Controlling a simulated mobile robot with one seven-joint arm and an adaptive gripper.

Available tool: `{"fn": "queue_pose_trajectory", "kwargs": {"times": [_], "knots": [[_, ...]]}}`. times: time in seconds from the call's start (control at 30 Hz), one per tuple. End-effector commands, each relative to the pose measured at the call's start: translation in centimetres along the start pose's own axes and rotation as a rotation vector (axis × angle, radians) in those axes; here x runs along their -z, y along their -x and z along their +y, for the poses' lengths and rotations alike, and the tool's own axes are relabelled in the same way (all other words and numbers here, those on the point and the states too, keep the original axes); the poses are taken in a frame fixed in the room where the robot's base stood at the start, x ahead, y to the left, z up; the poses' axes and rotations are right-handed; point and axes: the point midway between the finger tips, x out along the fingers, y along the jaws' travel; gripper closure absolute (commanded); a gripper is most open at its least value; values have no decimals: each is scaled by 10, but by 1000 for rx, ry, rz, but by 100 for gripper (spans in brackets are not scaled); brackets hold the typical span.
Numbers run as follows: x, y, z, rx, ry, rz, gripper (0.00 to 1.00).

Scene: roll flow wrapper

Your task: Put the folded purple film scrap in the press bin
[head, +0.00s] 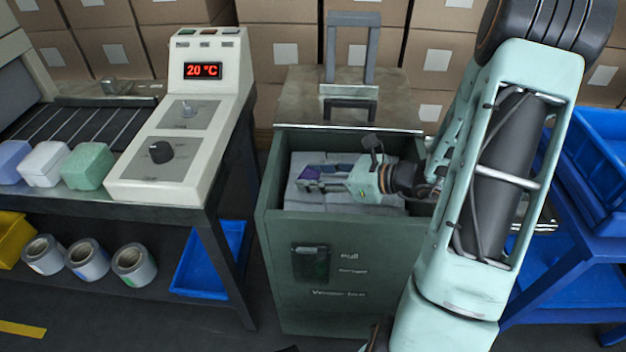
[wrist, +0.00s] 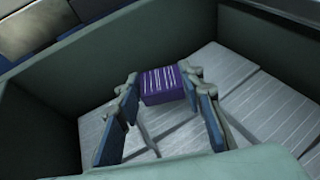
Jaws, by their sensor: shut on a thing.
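The folded purple film scrap (wrist: 163,88) is a small purple block with pale stripes, held between the fingertips of my gripper (wrist: 161,82) in the wrist view. In the head view the scrap (head: 309,173) shows at the tips of my gripper (head: 320,178), which reaches in from the right. My gripper is shut on the scrap. Both are inside or just over the open top of the dark green press bin (head: 340,255). Pale grey striped pieces cover the bin's inside below the scrap. I cannot tell whether the scrap touches them.
The bin's walls (wrist: 50,105) stand around my gripper. A machine panel reading 20 °C (head: 203,71) and wrapped blocks (head: 88,165) are on the left bench. Blue trays (head: 600,145) stand at the right. Cardboard boxes (head: 280,52) line the back.

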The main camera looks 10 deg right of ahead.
Motion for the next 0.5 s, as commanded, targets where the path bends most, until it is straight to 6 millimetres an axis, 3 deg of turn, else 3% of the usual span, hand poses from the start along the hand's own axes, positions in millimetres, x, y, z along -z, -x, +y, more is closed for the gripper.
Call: {"fn": "queue_pose_trajectory", "kwargs": {"times": [0.5], "knots": [[9,-4,0,0,0,0,74]]}}
